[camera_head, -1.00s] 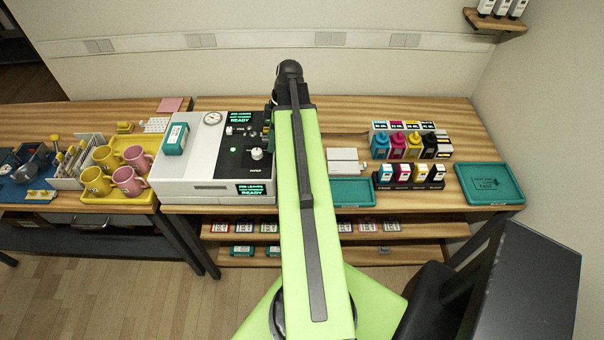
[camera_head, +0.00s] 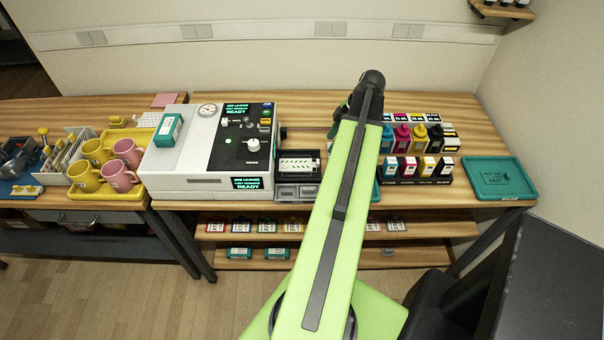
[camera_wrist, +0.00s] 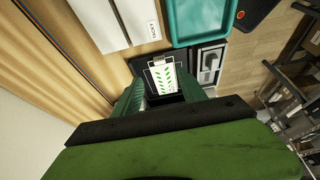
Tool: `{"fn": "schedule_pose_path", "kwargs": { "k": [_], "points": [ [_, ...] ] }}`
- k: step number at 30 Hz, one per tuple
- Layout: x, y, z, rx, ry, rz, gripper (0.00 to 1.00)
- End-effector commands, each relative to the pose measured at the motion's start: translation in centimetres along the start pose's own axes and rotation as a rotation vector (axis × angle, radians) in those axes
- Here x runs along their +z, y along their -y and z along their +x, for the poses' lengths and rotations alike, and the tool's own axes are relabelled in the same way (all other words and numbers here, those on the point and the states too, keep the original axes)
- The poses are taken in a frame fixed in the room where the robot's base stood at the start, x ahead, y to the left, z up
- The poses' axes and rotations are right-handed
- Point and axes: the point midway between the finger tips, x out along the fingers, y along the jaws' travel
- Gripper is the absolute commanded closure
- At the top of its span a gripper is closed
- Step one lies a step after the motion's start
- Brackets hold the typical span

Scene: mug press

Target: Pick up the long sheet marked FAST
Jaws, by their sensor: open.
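In the wrist view, two long white sheets or slabs lie side by side at the upper left: a plain one (camera_wrist: 98,20) and one with small dark lettering (camera_wrist: 140,18) near its end. The lettered sheet lies outside the fingers. In the head view, my arm hides the gripper and the white sheets.
A teal tray (camera_wrist: 200,22) lies beside the sheets. In the head view, the press (camera_head: 215,150) stands left of the leaf card's dark holder (camera_head: 298,165). Ink bottles (camera_head: 420,139) stand right of my arm. Another teal tray (camera_head: 500,179) lies at the right end.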

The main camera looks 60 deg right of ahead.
Motion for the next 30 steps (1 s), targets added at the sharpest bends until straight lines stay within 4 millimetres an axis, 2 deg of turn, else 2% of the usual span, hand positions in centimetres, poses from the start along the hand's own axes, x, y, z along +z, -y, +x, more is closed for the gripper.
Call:
{"fn": "schedule_pose_path", "kwargs": {
  "k": [1,6,14,21,23,30],
  "points": [
    [0.4,0.1,2.2,-0.001,0.0,-0.002,0.51],
    [0.2,0.1,5.2,-0.001,0.0,-0.001,0.51],
    [0.0,0.0,5.8,-0.001,0.0,-0.001,0.51],
    [0.2,0.0,9.9,-0.001,0.0,-0.002,0.51],
    [0.1,0.0,10.6,-0.001,0.0,-0.002,0.51],
    [-0.1,0.0,10.3,-0.001,0.0,-0.001,0.51]
  ]
}}
